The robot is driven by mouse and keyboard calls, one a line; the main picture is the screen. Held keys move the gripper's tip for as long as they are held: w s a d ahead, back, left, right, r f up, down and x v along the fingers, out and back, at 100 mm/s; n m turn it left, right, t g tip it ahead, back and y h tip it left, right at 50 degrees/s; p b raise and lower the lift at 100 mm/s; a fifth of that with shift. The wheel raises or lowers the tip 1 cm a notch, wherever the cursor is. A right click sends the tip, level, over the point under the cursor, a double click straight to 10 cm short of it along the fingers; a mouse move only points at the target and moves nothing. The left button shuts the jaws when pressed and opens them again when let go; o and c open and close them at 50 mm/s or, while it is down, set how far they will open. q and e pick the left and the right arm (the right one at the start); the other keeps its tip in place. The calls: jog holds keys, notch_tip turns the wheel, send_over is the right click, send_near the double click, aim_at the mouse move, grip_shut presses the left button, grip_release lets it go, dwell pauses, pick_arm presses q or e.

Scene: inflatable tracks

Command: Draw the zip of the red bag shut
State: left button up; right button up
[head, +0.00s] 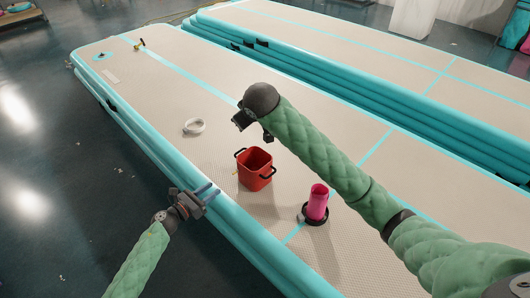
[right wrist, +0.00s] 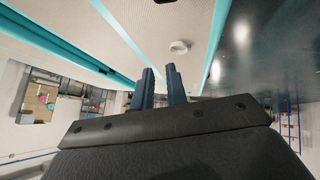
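The red bag (head: 256,177) stands upright on the beige track in the head view, with black handles on its sides. Its top looks open and its inside is dark. A small yellow bit (head: 236,172) shows at its left side; I cannot tell if it is the zip pull. My left gripper (head: 210,193) is open and empty, over the track's teal edge, left of and nearer than the bag. My right gripper (head: 254,131) is above and beyond the bag, apart from it. In the right wrist view its two blue fingers (right wrist: 162,84) are apart with nothing between them.
A pink cylinder (head: 317,202) stands in a black ring base right of the bag. A white ring (head: 194,126) lies on the track to the left. A yellow-black item (head: 139,45) lies far left. A second track (head: 400,90) runs behind.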

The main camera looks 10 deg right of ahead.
jog(key=w+d+f+m+g+h, duration=0.1)
jog(key=w+d+f+m+g, duration=0.1)
jog(key=w+d+f+m, duration=0.15)
jog(key=m+g, duration=0.6)
jog(key=m, duration=0.8)
send_over(265, 186)
notch_tip(265, 186, down, 12)
jog(key=shift+w+f, duration=0.1)
jog(key=shift+w, duration=0.05)
jog(key=shift+m, duration=0.25)
notch_tip(265, 186, down, 12)
jog(key=shift+r, duration=0.1)
grip_shut()
